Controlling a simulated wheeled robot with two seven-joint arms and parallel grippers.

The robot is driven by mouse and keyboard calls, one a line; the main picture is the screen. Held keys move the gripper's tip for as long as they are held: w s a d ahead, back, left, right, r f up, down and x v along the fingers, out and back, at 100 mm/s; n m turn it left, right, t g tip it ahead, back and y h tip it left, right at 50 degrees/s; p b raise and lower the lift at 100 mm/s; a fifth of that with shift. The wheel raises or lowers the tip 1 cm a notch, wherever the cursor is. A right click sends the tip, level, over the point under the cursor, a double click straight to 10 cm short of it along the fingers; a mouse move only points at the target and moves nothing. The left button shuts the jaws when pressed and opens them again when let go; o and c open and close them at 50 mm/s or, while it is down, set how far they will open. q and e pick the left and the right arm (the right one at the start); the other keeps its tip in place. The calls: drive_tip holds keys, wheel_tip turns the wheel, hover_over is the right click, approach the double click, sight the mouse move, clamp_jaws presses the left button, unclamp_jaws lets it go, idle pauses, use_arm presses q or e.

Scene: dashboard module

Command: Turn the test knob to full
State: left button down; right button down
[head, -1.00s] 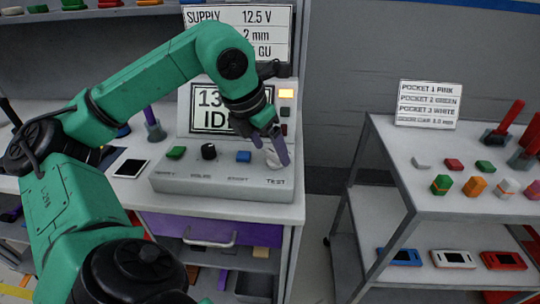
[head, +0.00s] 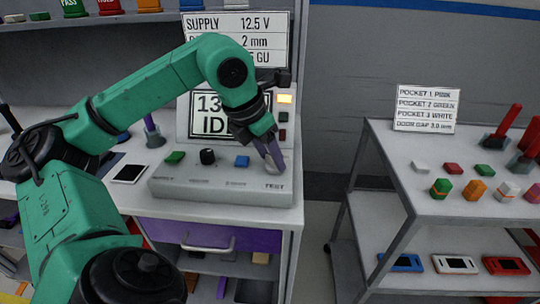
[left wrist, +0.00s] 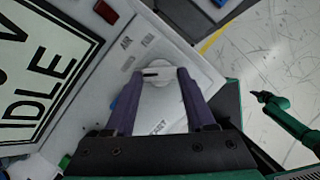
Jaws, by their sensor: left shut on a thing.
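The test knob (left wrist: 160,75) is a pale round knob at the right end of the grey console (head: 220,190), above the printed word TEST. In the left wrist view a short dark mark shows on its left part, and small printed labels (left wrist: 137,42) lie beyond it. One seems to read FULL. My left gripper (head: 272,160) reaches down to the knob, its two purple fingers (left wrist: 160,88) on either side of it, shut on it. In the head view the fingers hide much of the knob. The screen (left wrist: 35,85) reads IDLE.
A green button (head: 175,157), a black knob (head: 207,156) and a blue button (head: 242,161) stand on the console left of the gripper. A grey trolley (head: 400,165) stands at right beyond a floor gap. A green arm with a dark end (left wrist: 280,115) shows at the wrist view's right.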

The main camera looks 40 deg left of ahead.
use_arm(q)
drive_tip(key=shift+a+m+h+b, duration=0.15)
drive_tip(key=shift+m+h+b, duration=0.3)
drive_tip(key=shift+m, duration=0.55)
drive_tip(key=shift+m+h, duration=0.25)
drive_tip(key=shift+m, duration=0.55)
drive_tip(key=shift+w+a+r+m+g+h, duration=0.15)
drive_tip(key=shift+m+g+h, duration=0.15)
drive_tip(key=shift+m, duration=0.6)
drive_tip(key=m, duration=0.1)
drive_tip(key=m+p, duration=0.1)
drive_tip(key=shift+w+a+r+m+g+h, duration=0.1)
drive_tip(key=shift+r+m+g+h, duration=0.05)
drive_tip(key=shift+m+g+h, duration=0.25)
drive_tip(key=shift+m+p, duration=0.4)
drive_tip(key=shift+p, duration=0.05)
drive_tip(key=m+g+p, duration=0.1)
drive_tip(key=m+p, duration=0.1)
drive_tip(key=p, duration=0.1)
drive_tip(key=m+g+p, duration=0.1)
drive_tip(key=m+p, duration=0.2)
drive_tip(key=m+g+h+p, duration=0.1)
drive_tip(key=m+p, duration=0.2)
drive_tip(key=shift+w+a+r+p, duration=0.1)
drive_tip(key=shift+w+r+p, duration=0.05)
drive_tip(key=shift+w+p, duration=0.2)
drive_tip(key=shift+w+m+g+p, duration=0.1)
drive_tip(key=shift+m+g+p, duration=0.3)
drive_tip(key=shift+m+p, duration=0.4)
drive_tip(key=shift+f+m, duration=0.3)
